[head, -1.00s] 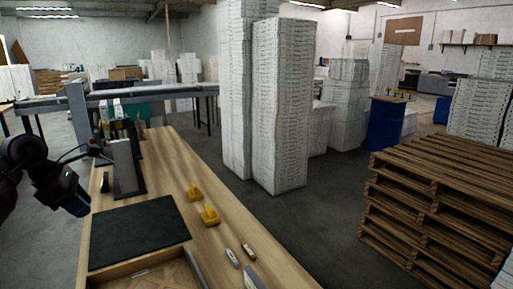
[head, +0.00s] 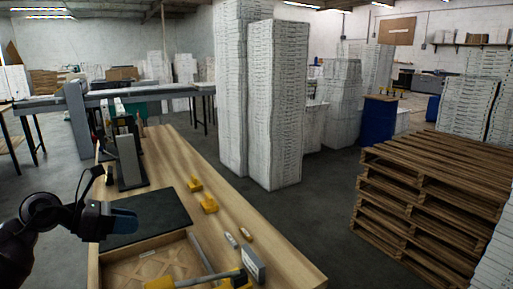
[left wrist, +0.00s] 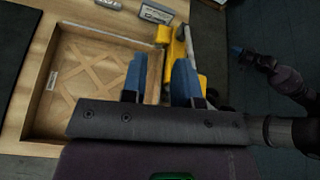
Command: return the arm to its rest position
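My left arm comes in from the left in the head view. Its gripper (head: 122,221) is above the near left side of the table, by the dark mat (head: 150,214) and the wooden tray (head: 128,268). In the left wrist view the two blue fingers of this gripper (left wrist: 161,72) stand apart with nothing between them. They show over the right end of the tray (left wrist: 45,105). My right arm shows at the right of the left wrist view, with a blue tip at its gripper (left wrist: 238,51). It is too small to tell open from shut.
A yellow clamp (left wrist: 176,52) with a grey bar lies at the tray's edge. A small white box (head: 253,264) stands beside the tray. Two yellow pieces (head: 208,204) lie farther up the table. A dark upright stand (head: 128,160) is behind the mat. Wooden pallets (head: 425,195) are at right.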

